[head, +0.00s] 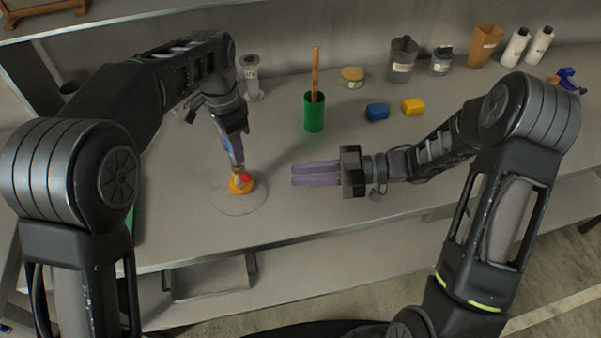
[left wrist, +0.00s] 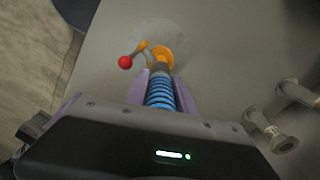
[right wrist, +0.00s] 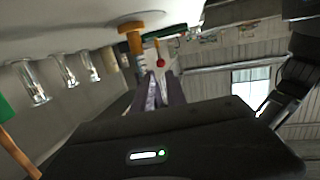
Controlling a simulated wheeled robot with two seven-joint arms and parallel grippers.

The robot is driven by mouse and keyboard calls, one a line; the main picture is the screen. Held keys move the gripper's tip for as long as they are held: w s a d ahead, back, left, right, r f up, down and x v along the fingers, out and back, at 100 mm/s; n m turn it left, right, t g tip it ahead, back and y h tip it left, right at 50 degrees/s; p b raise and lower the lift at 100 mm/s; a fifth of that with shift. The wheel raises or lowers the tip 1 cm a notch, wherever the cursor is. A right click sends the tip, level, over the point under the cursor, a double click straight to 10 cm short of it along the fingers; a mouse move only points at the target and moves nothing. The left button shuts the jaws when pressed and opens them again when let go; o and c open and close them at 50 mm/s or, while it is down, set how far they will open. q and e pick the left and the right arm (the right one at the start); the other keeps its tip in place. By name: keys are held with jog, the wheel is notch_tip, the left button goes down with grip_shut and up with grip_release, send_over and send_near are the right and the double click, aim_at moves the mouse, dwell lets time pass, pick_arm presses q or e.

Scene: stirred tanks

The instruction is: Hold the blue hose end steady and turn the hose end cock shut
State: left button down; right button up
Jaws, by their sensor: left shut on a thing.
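The blue ribbed hose end (left wrist: 161,92) stands upright between the purple fingers of my left gripper (head: 235,160), which is shut on it. In the head view the fingers hide most of the hose. Below the grip is the orange hose end cock (head: 240,186), over a pale round disc (head: 240,200) on the bench. The cock's lever ends in a red ball (left wrist: 125,62), which sticks out to the side, clear of the hose. My right gripper (head: 293,174) is level, right of the cock, with a narrow gap between its empty fingers. The red ball (right wrist: 160,62) lies beyond its fingertips, apart from them.
A green cup (head: 314,113) with a brown stick stands behind my right gripper. The bench front edge is near, and the bench between the cock and right gripper is clear.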

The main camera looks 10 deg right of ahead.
jog(key=shift+o, duration=1)
jog(key=w+a+t, duration=0.1)
jog(key=w+a, duration=0.1)
jog(key=w+a+f+n+t+h, duration=0.1)
jog(key=w+a+t, duration=0.1)
jog(key=w+a+n+t+h, duration=0.1)
jog(key=w+a+t, duration=0.1)
jog(key=a, duration=0.1)
jog(key=shift+f, duration=0.4)
jog(key=w+f+m+h, duration=0.2)
jog(key=shift+w+f, duration=0.25)
jog(key=shift+w, duration=0.05)
jog(key=shift+f+m+h, duration=0.25)
jog(key=shift+m+h, duration=0.15)
jog(key=shift+h, duration=0.1)
jog(key=shift+s+d+r+g, duration=0.1)
jog(key=shift+s+r+g, duration=0.25)
jog(key=shift+s+g, duration=0.25)
jog(key=shift+s+d+r+g, duration=0.1)
jog(key=shift+s+r+g, duration=0.2)
jog(key=shift+s+g, duration=0.25)
jog(key=s+d+r+g+y, duration=0.1)
jog(key=s+r+g+y, duration=0.1)
jog(key=s+r, duration=0.3)
jog(key=shift+d+r+n+g, duration=0.15)
jog(key=shift+r+n+g, duration=0.2)
jog(key=shift+g, duration=0.3)
